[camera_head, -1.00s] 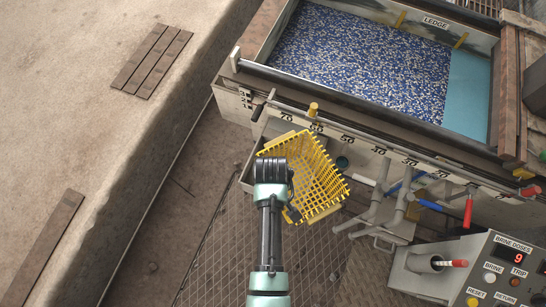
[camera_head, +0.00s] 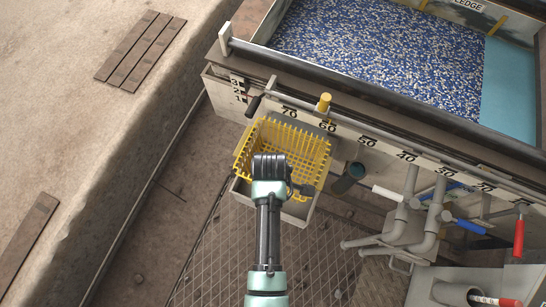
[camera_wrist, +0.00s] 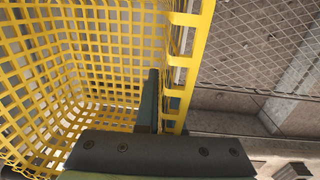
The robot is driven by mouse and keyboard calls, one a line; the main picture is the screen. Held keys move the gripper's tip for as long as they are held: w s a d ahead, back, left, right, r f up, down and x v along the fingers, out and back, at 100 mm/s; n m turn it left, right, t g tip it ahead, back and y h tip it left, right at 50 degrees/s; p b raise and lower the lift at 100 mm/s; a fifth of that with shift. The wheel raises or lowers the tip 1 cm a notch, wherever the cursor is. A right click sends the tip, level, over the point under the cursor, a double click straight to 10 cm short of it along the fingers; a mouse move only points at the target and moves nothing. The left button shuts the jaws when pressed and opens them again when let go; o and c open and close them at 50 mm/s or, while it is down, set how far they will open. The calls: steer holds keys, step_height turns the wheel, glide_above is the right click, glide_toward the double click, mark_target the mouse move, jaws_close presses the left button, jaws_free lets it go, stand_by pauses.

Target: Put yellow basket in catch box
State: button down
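The yellow basket (camera_head: 285,145) is an open lattice basket in the middle of the head view. My gripper (camera_head: 270,190) is at its near side. In the wrist view the basket (camera_wrist: 95,50) fills the left half, and my gripper's fingers (camera_wrist: 163,103) stand on either side of its yellow wall, shut on it. A grey open box (camera_head: 299,216), seemingly the catch box, shows beneath and in front of the basket. The basket overlaps this box in the picture. Its underside is hidden, so I cannot tell whether it touches the box floor.
A long tank (camera_head: 370,65) of blue and white pellets lies behind, with a numbered scale rail (camera_head: 365,140) along its front. Pipes and coloured-handled valves (camera_head: 410,215) stand to the right. A concrete ledge (camera_head: 90,130) runs along the left. Mesh flooring (camera_head: 230,250) lies in front.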

steer(key=shift+w+f+b, duration=0.1)
steer(key=shift+f+b, duration=4.1)
steer(key=shift+f, duration=0.8)
steer(key=shift+f, duration=0.45)
steer(key=c, duration=1)
jaws_free()
steer(key=shift+c, duration=0.2)
steer(key=shift+o, duration=0.4)
steer(key=shift+f, duration=0.1)
steer(key=r+p, duration=0.6)
steer(key=r, duration=0.1)
steer(key=r+p, duration=0.6)
steer(key=r, duration=0.2)
steer(key=r+p, duration=0.6)
steer(key=r, duration=0.2)
steer(key=shift+s+a+r+p, duration=0.1)
steer(key=shift+s+r+p, duration=0.05)
steer(key=shift+s+p, duration=0.2)
